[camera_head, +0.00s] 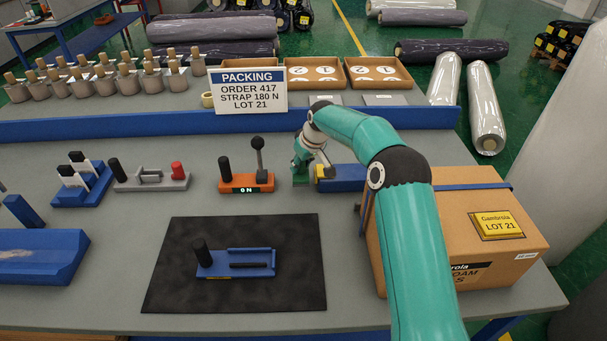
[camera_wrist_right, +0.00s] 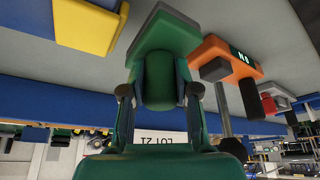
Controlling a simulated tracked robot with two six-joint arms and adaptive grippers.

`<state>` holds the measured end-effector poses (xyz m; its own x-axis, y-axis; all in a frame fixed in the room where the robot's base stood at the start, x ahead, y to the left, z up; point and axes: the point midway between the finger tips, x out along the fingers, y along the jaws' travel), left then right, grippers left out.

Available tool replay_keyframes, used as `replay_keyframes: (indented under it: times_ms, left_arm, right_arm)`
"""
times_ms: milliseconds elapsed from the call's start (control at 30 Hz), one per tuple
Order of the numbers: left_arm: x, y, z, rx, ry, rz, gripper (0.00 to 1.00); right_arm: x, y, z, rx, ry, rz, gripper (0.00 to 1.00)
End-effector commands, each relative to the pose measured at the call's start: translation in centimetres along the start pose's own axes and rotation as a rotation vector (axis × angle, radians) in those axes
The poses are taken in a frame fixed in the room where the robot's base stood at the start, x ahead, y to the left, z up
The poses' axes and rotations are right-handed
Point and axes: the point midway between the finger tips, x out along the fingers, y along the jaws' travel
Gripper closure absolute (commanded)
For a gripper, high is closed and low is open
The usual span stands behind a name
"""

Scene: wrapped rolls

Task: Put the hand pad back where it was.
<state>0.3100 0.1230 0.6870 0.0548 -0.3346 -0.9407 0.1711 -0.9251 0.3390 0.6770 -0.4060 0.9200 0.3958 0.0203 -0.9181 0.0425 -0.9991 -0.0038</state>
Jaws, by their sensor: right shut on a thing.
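The hand pad (camera_wrist_right: 165,38), a green block with a grey layer and a rounded green grip, shows in the right wrist view. My right gripper (camera_wrist_right: 160,88) is shut on its grip, one finger on each side. In the head view my right gripper (camera_head: 303,172) is low at the bench, between the orange gauge (camera_head: 245,183) and the blue and yellow block (camera_head: 340,178). The pad is mostly hidden there by the gripper. I cannot tell whether its grey face touches the bench or hangs just above it. My left gripper is not in view.
A cardboard box (camera_head: 460,235) with a blue strap stands at the right. A dark mat (camera_head: 180,285) with a blue tool (camera_head: 238,263) lies at the front. A packing sign (camera_head: 248,90) and a blue ledge (camera_head: 130,127) are behind. Bare bench lies between gauge and mat.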

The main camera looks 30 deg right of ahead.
Motion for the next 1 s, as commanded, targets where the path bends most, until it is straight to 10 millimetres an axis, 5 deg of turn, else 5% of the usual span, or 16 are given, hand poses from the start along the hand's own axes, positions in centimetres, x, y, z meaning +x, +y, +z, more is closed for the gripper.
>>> replay_keyframes:
  times_ms: [300, 667, 700, 800, 1000]
  left_arm:
    - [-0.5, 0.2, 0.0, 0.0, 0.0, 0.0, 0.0]
    - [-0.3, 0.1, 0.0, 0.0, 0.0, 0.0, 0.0]
    - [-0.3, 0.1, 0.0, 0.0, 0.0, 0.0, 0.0]
    - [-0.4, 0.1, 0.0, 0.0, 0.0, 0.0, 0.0]
    - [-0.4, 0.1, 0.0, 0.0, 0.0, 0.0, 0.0]
  right_arm:
    - [3.5, 0.1, 1.6, 0.001, -0.001, 0.0, 1.0]
    - [4.0, 0.1, 1.8, 0.001, 0.001, 0.001, 1.0]
    - [4.1, 0.1, 1.8, 0.001, 0.0, 0.001, 0.68]
    - [4.0, 0.1, 1.8, 0.001, 0.0, 0.001, 0.52]
    - [4.0, 0.1, 1.8, 0.001, 0.0, 0.0, 0.45]
